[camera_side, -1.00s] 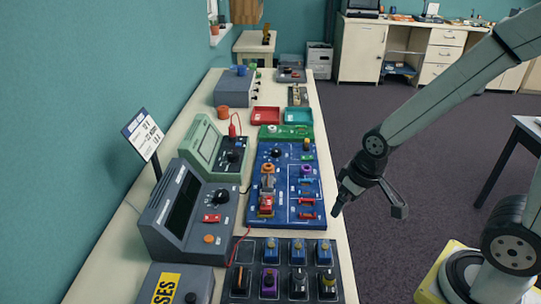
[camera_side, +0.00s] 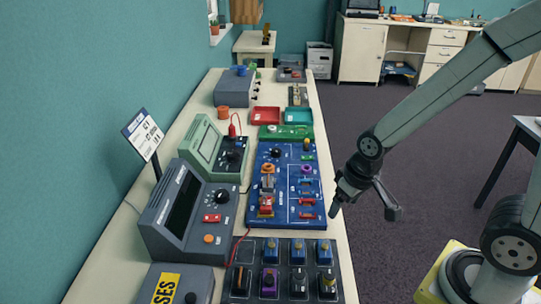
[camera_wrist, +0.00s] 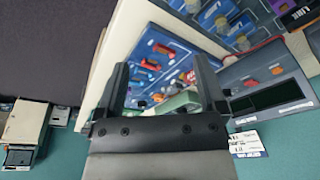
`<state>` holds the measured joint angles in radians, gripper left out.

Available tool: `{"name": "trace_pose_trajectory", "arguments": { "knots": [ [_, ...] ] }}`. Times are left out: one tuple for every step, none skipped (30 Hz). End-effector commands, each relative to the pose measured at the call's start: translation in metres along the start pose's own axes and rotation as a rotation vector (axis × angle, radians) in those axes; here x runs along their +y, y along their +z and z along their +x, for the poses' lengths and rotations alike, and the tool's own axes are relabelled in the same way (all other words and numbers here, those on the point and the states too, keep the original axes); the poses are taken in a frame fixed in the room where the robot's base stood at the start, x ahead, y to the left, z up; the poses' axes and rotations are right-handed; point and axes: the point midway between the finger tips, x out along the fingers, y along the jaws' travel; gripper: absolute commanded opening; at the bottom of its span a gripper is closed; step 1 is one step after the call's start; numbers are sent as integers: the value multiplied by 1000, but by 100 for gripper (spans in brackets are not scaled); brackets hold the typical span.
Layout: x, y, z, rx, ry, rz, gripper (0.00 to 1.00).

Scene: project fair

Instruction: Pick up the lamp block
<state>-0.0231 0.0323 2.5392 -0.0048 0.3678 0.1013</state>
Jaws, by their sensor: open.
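My gripper (camera_side: 366,209) is open and empty. It hangs just off the right edge of the bench, beside the blue circuit board, with one finger close to the edge. In the wrist view its two dark fingers (camera_wrist: 162,75) are apart, with part of the board between them. A dark tray (camera_side: 258,252) at the near end of the bench holds several small blocks with blue, purple and black bodies, among them a dark one with a yellowish top (camera_side: 327,281). I cannot tell which block is the lamp block.
The blue circuit board (camera_side: 265,160) carries several parts. A grey meter (camera_side: 160,218) and a green meter (camera_side: 205,143) stand left of it. Red (camera_side: 265,116) and teal (camera_side: 298,116) trays lie behind. A sign (camera_side: 142,133) stands by the wall. The floor right of the bench is open.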

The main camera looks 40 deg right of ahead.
Motion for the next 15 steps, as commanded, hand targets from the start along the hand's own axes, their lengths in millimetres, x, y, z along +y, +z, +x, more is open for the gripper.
{"name": "trace_pose_trajectory", "arguments": {
  "knots": [
    [-3, 0, 3, -15, 0, 28, 90],
    [-5, 0, 4, -24, 1, 49, 90],
    [-8, 0, 7, -38, 3, 80, 90],
    [-10, 0, 8, -48, 4, 106, 90],
    [-12, 0, 10, -59, 7, 133, 90],
    [-16, 0, 13, -73, 11, 170, 90],
    [-18, 0, 15, -85, 15, 199, 90],
    [-21, 1, 18, -97, 20, 227, 90],
    [-24, 1, 20, -111, 26, 266, 90],
    [-27, 2, 22, -122, 32, 294, 90],
    [-29, 2, 24, -132, 38, 322, 90],
    [-32, 3, 27, -146, 48, 358, 90],
    [-34, 3, 29, -153, 54, 383, 90],
    [-36, 3, 31, -161, 60, 408, 90],
    [-39, 4, 33, -171, 69, 439, 90]
  ]
}}
